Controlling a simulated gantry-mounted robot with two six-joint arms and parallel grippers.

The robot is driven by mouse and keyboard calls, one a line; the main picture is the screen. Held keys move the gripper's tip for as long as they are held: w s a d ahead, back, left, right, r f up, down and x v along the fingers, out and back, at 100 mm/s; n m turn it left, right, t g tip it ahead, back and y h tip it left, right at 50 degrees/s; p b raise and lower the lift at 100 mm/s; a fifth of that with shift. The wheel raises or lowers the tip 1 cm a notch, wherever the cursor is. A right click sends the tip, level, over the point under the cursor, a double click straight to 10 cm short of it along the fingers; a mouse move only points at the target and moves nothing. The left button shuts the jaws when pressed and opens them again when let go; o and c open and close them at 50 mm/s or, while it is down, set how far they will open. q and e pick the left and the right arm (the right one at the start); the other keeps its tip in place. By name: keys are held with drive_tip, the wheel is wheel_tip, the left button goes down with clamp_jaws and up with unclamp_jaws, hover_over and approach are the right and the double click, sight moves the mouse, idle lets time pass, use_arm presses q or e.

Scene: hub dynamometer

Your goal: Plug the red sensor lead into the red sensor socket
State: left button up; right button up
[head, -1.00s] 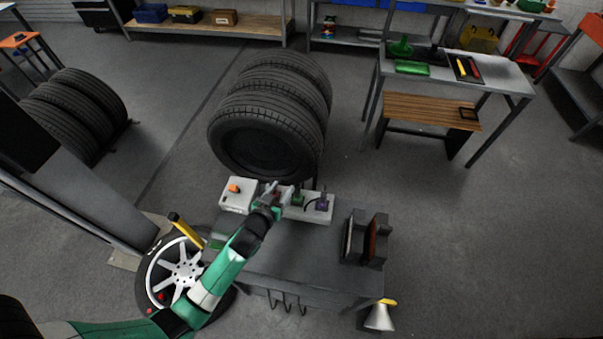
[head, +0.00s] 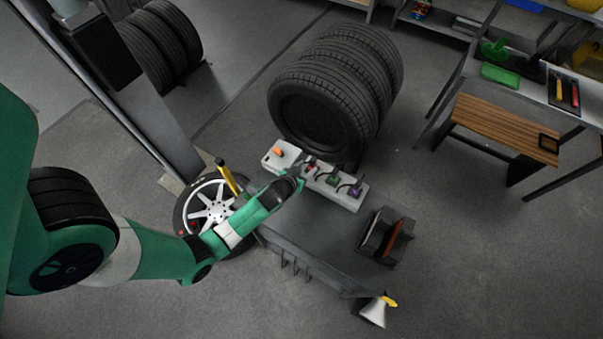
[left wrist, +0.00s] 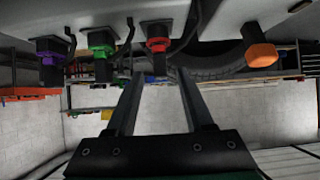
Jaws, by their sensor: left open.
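A pale box on the cart holds a row of coloured connectors. The red sensor lead's plug (head: 311,162) is at the red position on it; in the left wrist view the red plug (left wrist: 158,45) stands on a grey base with a dark end towards me. It looks like its neighbours, but how deep it sits cannot be told. The red socket is hidden behind it. My left gripper (head: 303,174) is close to the red plug. In the left wrist view its two fingers (left wrist: 160,85) are apart and empty, with the red plug beyond and between them. My right gripper is not in view.
A green connector (head: 333,180) and a purple connector (head: 355,190) stand beside the red one, with dark cables curving near. An orange knob (head: 279,152) is on the other side. Tyres (head: 325,110) stand behind; a dark holder (head: 385,236) sits on the cart.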

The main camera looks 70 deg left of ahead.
sight(311, 161)
use_arm(q)
drive_tip(key=b+x, duration=0.2)
drive_tip(key=x, duration=0.2)
drive_tip(key=shift+s+d+f, duration=0.1)
drive_tip(key=shift+w+a+f+b, duration=0.15)
drive_tip(key=shift+w+a+b, duration=0.25)
drive_tip(key=shift+b, duration=0.2)
clamp_jaws()
drive_tip(key=shift+r+p, duration=0.65)
drive_tip(key=shift+r, duration=0.1)
drive_tip(key=shift+r+p, duration=1.85)
drive_tip(key=shift+r, duration=0.2)
